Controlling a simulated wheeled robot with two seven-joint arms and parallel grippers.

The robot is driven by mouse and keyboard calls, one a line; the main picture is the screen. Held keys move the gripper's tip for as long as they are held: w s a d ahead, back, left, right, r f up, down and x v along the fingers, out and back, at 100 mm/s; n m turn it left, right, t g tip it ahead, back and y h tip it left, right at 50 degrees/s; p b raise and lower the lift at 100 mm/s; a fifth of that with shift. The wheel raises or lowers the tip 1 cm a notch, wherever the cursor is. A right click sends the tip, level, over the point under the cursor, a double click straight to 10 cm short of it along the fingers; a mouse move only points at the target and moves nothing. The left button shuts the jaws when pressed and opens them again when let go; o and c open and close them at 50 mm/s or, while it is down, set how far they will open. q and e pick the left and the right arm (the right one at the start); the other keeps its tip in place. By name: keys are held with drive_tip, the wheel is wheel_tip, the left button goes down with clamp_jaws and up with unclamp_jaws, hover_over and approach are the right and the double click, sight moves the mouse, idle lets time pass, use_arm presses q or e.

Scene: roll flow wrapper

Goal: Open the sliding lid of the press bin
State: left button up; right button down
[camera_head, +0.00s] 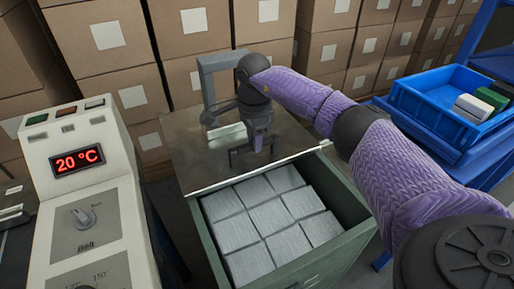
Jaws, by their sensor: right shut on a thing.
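The press bin (213,254) is a green box standing on the floor in the middle of the view. Its sliding lid (188,150) is a flat, dull metal plate lying over the far part. The near part of the bin is uncovered and shows several silver-grey blocks (268,217) in rows. My right gripper (253,150) is over the lid near its front edge, pointing down and shut on what looks like the lid's handle; the grasp itself is small and partly hidden. My left gripper is not in view.
A control panel (80,175) reading 20 °C stands at the left. A blue tray (435,112) with small blocks sits on a blue stand at the right. Stacked cartons (108,35) line the back. A grey upright bracket (206,88) rises behind my right gripper.

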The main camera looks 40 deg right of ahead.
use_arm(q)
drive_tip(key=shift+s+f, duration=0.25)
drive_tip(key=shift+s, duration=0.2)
use_arm(e)
drive_tip(key=shift+w+d, duration=0.1)
drive_tip(key=shift+w, duration=0.3)
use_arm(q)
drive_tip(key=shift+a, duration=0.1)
use_arm(e)
drive_tip(key=c, duration=0.5)
unclamp_jaws()
drive_tip(key=shift+c, duration=0.2)
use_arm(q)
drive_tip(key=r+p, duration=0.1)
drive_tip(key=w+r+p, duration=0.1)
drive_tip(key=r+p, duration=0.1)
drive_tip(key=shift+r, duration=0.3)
use_arm(e)
wheel_tip(320, 180, up, 10)
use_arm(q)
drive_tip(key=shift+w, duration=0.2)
